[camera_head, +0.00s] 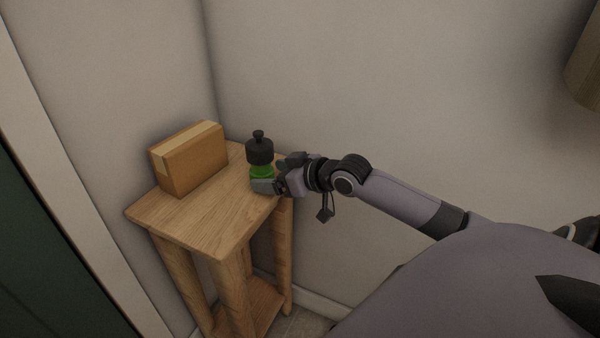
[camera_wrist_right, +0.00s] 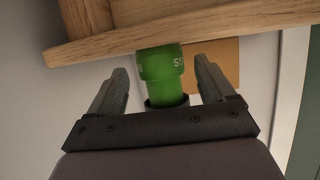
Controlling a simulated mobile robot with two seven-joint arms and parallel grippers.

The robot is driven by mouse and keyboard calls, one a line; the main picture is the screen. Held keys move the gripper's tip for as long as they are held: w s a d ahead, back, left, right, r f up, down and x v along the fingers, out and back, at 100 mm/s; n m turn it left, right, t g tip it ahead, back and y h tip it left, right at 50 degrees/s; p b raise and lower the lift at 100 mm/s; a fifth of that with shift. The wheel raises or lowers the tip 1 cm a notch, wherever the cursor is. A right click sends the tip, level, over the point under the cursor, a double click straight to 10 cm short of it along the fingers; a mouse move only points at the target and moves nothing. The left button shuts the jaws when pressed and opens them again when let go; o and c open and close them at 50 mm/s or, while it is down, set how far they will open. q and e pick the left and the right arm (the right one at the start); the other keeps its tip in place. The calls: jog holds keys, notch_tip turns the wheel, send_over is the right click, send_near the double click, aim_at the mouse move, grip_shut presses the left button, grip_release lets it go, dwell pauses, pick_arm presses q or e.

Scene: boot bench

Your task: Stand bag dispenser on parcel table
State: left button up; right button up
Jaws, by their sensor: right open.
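The bag dispenser (camera_head: 259,150), green with a black knobbed top, is upright at the right side of the wooden parcel table (camera_head: 215,222). Its lower part is partly hidden by my right gripper (camera_head: 268,186) in the head view. In the right wrist view the green dispenser (camera_wrist_right: 160,72) is between the two fingers of my right gripper (camera_wrist_right: 165,75). Gaps show on both sides, so the fingers are open around it. The table edge (camera_wrist_right: 200,24) crosses the top of that view, at the dispenser's base. My left gripper is not in view.
A cardboard parcel (camera_head: 188,160) sits at the back left of the tabletop. The front of the tabletop is clear. Walls stand close behind the table, and a dark green door (camera_head: 45,260) is at the left. A lampshade-like object (camera_head: 585,65) is at the upper right.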

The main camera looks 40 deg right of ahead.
jog(key=shift+p+v, duration=1.15)
jog(key=shift+v, duration=4.05)
jog(key=s+a+f+g, duration=0.1)
jog(key=s+a+f, duration=0.15)
jog(key=f, duration=0.35)
jog(key=s+a+f, duration=0.2)
jog(key=s+f, duration=0.2)
jog(key=f, duration=0.3)
jog(key=s+a+f+g, duration=0.1)
jog(key=s+a+f, duration=0.2)
jog(key=a, duration=0.4)
jog(key=s+a+f, duration=0.4)
jog(key=a+f, duration=0.1)
jog(key=a, duration=0.2)
jog(key=shift+s+a+f+m+g+h, duration=0.25)
jog(key=shift+s+a+m+g+h, duration=0.05)
jog(key=shift+a+m+g+h, duration=0.1)
notch_tip(320, 180, up, 13)
jog(key=d+p, duration=0.1)
jog(key=p, duration=1.5)
jog(key=shift+s+d, duration=0.2)
jog(key=shift+s, duration=0.2)
